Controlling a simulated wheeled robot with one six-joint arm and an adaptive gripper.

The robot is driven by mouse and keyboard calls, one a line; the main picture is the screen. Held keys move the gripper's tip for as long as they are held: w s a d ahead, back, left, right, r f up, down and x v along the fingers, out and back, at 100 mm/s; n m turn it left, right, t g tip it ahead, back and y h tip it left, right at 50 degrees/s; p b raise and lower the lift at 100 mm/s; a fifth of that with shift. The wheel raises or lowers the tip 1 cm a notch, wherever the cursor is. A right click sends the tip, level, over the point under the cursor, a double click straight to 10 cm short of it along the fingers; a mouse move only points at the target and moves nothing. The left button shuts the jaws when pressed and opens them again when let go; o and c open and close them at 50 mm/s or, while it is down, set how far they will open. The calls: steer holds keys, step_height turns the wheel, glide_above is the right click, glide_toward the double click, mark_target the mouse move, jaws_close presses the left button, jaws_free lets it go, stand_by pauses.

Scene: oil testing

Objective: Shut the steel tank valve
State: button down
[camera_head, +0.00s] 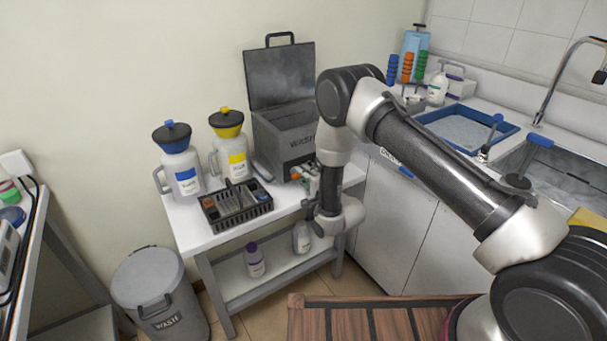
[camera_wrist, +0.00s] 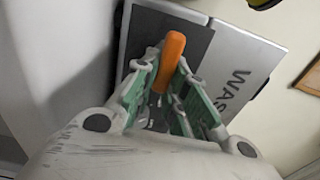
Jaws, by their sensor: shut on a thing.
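The steel tank (camera_head: 283,140) is a grey metal box with its lid raised, standing on the back right of the white side table. Its front, with "WAS..." lettering, fills much of the wrist view (camera_wrist: 232,58). The valve's orange handle (camera_wrist: 172,60) sticks up between my fingers in the wrist view. A small orange bit of the handle (camera_head: 295,176) shows beside my fingers in the head view. My gripper (camera_head: 303,173) is at the tank's lower front, shut on the orange handle. The valve body is mostly hidden behind the fingers.
A black basket (camera_head: 236,212) with small items stands left of my gripper. A blue-capped jug (camera_head: 181,170) and a yellow-capped jug (camera_head: 231,150) stand behind it. The sink counter (camera_head: 500,160) is close on the right. Bottles stand on the lower shelf (camera_head: 275,280).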

steer(key=shift+f, duration=0.1)
steer(key=c, duration=1.4)
jaws_free()
steer(key=shift+c, duration=0.2)
steer(key=shift+d, duration=0.1)
steer(key=v, duration=1.2)
